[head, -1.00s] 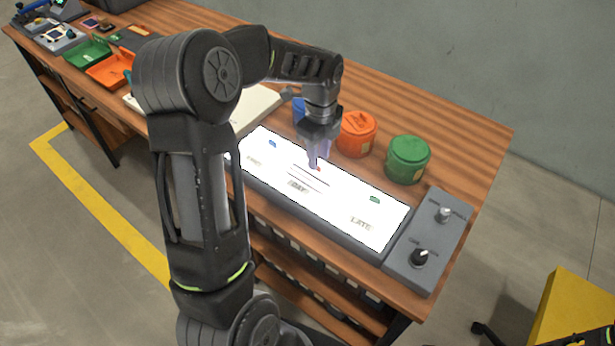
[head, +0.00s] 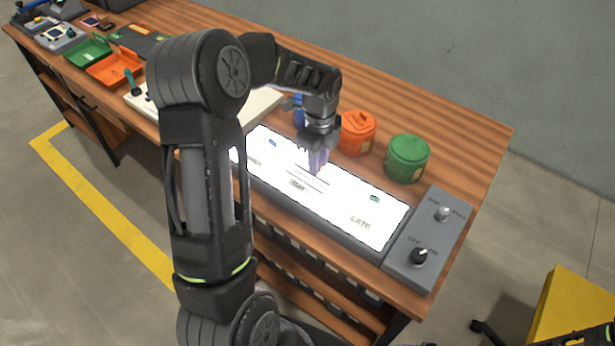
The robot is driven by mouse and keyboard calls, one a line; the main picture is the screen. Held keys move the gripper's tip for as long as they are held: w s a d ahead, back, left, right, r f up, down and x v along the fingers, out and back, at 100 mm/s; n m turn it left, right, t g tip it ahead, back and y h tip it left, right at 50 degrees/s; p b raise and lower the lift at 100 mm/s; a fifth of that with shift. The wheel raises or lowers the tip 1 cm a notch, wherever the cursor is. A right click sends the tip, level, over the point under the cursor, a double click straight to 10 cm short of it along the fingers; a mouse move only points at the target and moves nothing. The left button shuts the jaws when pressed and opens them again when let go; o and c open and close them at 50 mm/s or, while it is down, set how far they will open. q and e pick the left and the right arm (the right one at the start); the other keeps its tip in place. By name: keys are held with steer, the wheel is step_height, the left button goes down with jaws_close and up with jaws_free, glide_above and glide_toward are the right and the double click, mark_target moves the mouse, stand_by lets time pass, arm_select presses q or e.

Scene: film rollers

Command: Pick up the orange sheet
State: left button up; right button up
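My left gripper (head: 317,165) points down over the middle of the lit white panel (head: 335,212), close above or at its surface. Its fingertips are small and washed out by the glow, so I cannot tell whether they are open or shut. The orange sheet is not visible now; the gripper covers the spot where a small orange-red piece showed before. A small blue piece (head: 272,143) lies on the panel to the left, and a small green piece (head: 375,198) lies to the right. My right gripper is not in view.
An orange canister (head: 357,133) and a green canister (head: 407,158) stand behind the panel. A grey box with knobs (head: 428,240) adjoins its right end. Green (head: 88,53) and orange (head: 114,70) trays sit at the far left. The wooden table (head: 450,130) is clear at the back right.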

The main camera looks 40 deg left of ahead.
arm_select(q)
jaws_close()
stand_by(1.1)
